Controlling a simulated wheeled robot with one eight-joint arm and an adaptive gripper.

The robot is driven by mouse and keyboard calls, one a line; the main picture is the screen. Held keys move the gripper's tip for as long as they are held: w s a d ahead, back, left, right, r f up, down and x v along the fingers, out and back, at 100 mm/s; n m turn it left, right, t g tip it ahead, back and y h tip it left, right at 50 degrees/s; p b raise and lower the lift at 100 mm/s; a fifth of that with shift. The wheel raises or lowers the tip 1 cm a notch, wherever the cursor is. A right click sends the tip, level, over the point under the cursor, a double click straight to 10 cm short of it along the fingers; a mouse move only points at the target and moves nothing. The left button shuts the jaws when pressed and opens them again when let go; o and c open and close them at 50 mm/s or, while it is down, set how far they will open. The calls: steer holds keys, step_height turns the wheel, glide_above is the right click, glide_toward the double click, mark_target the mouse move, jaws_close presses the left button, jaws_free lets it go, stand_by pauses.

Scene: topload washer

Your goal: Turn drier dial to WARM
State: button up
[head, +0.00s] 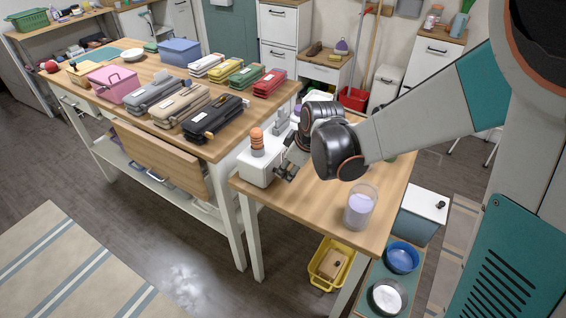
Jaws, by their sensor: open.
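A small white unit (256,170) stands at the left end of the near wooden table. An upright grey and orange piece (257,140) rises from its top. I cannot tell whether this unit is the drier. No dial or WARM marking can be made out in the head view. My gripper (284,174) is at the right side of the white unit, pointing down, with its fingers open. It is small and dark here, and I cannot tell whether it touches the unit. My arm hides part of the table behind it.
A clear jar (360,208) with pale lilac contents stands near the table's front right. The longer table to the left holds several tool cases, a pink box (113,84) and a blue box (180,51). A yellow crate (331,264) is on the floor below.

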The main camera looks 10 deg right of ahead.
mark_target(286, 173)
steer(key=b+x, duration=0.2)
steer(key=x, duration=0.4)
steer(key=c, duration=1.1)
